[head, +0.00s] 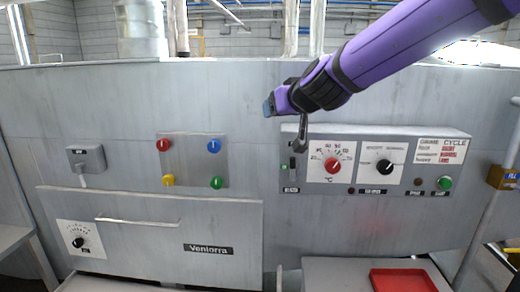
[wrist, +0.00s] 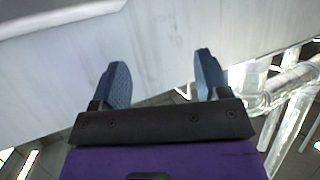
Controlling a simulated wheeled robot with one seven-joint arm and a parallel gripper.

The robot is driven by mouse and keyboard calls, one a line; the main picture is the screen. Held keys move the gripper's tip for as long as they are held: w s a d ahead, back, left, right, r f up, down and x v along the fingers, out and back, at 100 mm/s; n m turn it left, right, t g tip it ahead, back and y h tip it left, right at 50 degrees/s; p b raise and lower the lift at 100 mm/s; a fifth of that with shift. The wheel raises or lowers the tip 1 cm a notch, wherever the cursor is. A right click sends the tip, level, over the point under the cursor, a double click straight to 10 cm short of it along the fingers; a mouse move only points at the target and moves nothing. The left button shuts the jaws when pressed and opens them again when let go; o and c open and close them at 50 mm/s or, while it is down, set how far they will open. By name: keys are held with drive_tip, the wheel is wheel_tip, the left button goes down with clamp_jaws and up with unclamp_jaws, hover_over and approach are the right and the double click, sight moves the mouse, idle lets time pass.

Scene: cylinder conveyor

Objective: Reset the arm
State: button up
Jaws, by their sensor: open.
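My gripper (wrist: 160,78) shows in the wrist view with its two blue fingertips wide apart and nothing between them. In the head view my gripper (head: 268,107) is at the end of my purple arm, which reaches in from the upper right. It is in front of the grey machine panel (head: 240,90), just above and left of the control box (head: 375,135). In the wrist view the pale panel surface (wrist: 160,40) lies beyond the fingers. I cannot tell how far the fingers are from it.
Red, blue, yellow and green buttons (head: 194,160) sit left of centre. Below them is a drawer front (head: 150,235) with a bar handle. The control box has red and black dials. A red tray (head: 402,280) is at the lower right. A grey switch box (head: 86,158) is at left.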

drive_tip(key=s+d+f+m+g+h, duration=0.2)
drive_tip(key=s+d+f+g, duration=0.1)
drive_tip(key=s+d, duration=0.9)
drive_tip(key=s+d+f+m+g+h, duration=0.2)
drive_tip(key=s+d, duration=1.1)
drive_tip(key=s, duration=0.7)
drive_tip(key=shift+s+f+g+h, duration=0.3)
drive_tip(key=shift+f+g+h, duration=0.2)
drive_tip(key=shift+f+g, duration=0.45)
drive_tip(key=shift+w+r, duration=0.1)
